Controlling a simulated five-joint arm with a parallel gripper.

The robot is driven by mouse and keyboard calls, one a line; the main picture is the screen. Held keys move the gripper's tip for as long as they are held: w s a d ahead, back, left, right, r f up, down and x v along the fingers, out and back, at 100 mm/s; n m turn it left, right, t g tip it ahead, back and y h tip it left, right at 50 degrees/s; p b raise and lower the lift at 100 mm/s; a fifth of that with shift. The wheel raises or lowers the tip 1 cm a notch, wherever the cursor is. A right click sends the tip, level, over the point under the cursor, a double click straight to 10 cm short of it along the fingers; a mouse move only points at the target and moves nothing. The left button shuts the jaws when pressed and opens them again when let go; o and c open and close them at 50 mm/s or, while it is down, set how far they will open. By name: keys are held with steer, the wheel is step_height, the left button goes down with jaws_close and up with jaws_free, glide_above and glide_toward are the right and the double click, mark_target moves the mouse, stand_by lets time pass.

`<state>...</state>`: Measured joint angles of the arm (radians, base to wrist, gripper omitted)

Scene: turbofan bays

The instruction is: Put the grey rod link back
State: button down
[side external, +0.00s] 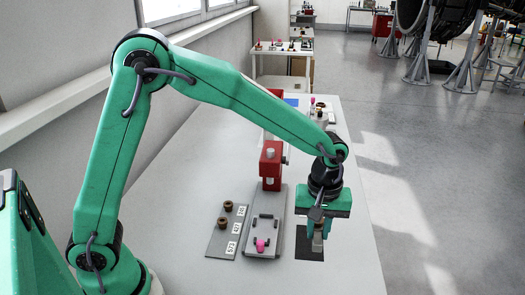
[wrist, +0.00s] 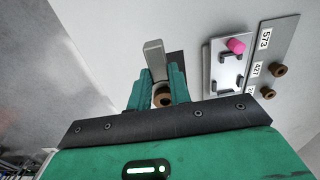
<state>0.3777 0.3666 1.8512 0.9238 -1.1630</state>
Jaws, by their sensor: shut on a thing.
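My gripper (side external: 317,228) points down at the right side of the bench, above a black patch (side external: 309,251). In the wrist view my gripper (wrist: 160,88) is shut on the grey rod link (wrist: 153,58), a flat grey bar. A brown ring (wrist: 162,97) shows at the link's end between the fingers. In the side view the link (side external: 317,244) shows only in part below the fingers. I cannot tell whether it touches the patch. A grey strip (side external: 215,247) with number labels lies to the left, with two brown bushings (side external: 221,222) on it.
A grey fixture plate (side external: 281,213) lies between the strip and my gripper. It carries dark handles, a pink cylinder (side external: 260,245) and a red block (side external: 270,165) at its far end. The bench's front right (side external: 350,270) is clear.

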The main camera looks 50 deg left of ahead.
steer(key=w+a+f, duration=0.4)
steer(key=a, duration=0.1)
steer(key=w+a+f, duration=0.2)
steer(key=shift+w+a, duration=0.3)
steer(key=shift+w, duration=0.05)
steer(key=shift+f, duration=0.1)
steer(key=shift+f, duration=1.9)
steer(key=shift+f, duration=0.1)
steer(key=c, duration=1.3)
jaws_free()
steer(key=shift+f, duration=0.1)
steer(key=shift+r, duration=0.2)
